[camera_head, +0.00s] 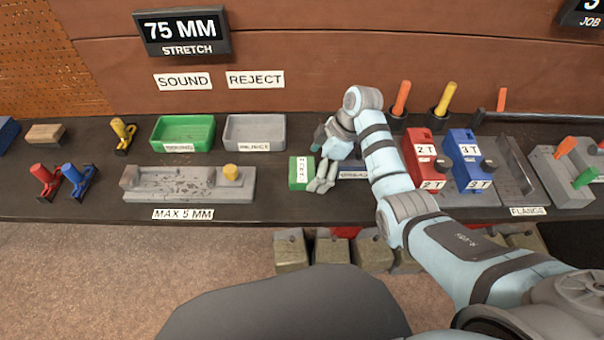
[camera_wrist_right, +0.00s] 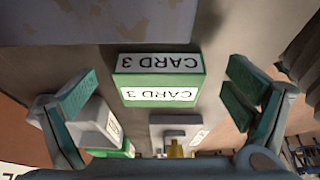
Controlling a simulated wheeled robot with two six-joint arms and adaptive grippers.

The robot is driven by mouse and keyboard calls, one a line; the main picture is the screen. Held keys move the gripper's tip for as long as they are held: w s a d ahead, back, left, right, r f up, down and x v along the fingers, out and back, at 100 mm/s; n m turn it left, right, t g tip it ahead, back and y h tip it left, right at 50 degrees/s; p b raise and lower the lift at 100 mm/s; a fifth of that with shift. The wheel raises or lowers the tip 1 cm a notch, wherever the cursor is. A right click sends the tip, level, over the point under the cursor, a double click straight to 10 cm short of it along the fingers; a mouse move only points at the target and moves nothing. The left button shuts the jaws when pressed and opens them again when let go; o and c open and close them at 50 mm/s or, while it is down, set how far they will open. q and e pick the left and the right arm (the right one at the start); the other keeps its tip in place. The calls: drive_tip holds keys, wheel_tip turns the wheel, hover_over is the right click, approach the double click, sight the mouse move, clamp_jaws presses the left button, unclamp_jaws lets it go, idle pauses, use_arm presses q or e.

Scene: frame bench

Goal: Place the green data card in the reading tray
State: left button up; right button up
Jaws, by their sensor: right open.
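The green data card (camera_head: 301,173), a green block with white labels, stands on the bench, left of my right gripper (camera_head: 320,163). In the right wrist view the card (camera_wrist_right: 158,83) reads CARD 3 and lies ahead between the two spread fingers of the right gripper (camera_wrist_right: 158,105). The fingers are open, with clear gaps to the card on both sides. A labelled grey piece (camera_head: 352,172) is partly hidden behind my right arm; I cannot tell whether it is the reading tray. My left gripper is not in view.
A green tray (camera_head: 161,139) and a grey tray (camera_head: 232,143) stand to the left at the back. A grey fixture (camera_head: 136,195) lies in front of them. Red (camera_head: 409,148) and blue (camera_head: 457,146) blocks stand right of my arm. The bench front edge is close to the card.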

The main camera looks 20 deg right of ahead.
drive_tip(key=shift+r, duration=0.15)
drive_tip(key=c, duration=1.4)
